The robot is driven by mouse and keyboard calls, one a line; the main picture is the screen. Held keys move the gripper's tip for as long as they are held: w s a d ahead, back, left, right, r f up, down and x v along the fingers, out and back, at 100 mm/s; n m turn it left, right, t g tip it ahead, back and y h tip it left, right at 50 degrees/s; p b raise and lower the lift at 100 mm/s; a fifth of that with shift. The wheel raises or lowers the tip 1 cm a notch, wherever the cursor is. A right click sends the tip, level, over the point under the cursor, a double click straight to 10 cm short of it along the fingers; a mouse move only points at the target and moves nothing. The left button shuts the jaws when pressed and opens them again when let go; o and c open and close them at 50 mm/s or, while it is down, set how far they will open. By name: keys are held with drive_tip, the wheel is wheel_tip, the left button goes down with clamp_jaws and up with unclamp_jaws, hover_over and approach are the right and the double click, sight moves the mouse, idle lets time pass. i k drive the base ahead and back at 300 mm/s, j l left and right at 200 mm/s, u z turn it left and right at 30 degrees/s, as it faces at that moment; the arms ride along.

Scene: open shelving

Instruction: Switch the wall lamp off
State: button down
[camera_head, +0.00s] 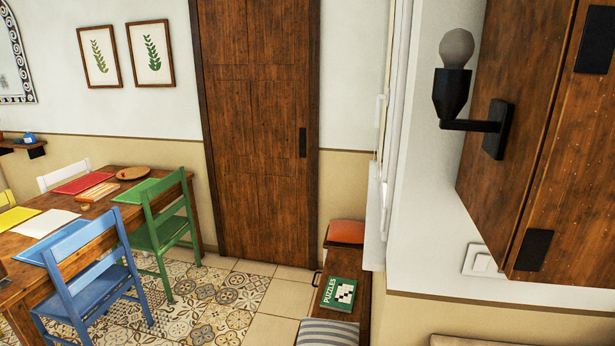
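The wall lamp (456,92) is at the upper right of the head view. It has a black socket and arm fixed to the side of a wooden cabinet, with a round bulb on top. The bulb looks grey and shows no glow. A white wall switch (483,261) is on the white wall below the cabinet, at the lower right, close to the cabinet's lower edge. My gripper is not in view.
The wooden cabinet (520,110) juts out at the right. A bench (345,300) with a puzzle book (339,293) stands below the window. Chairs, including a green one (163,220), surround a table (110,205) at the left. Tiled floor (235,290) is open between.

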sight(482, 260)
drive_tip(key=k+z, duration=0.2)
drive_tip(key=z, duration=0.25)
drive_tip(key=k+z, duration=0.25)
drive_tip(key=z, duration=0.25)
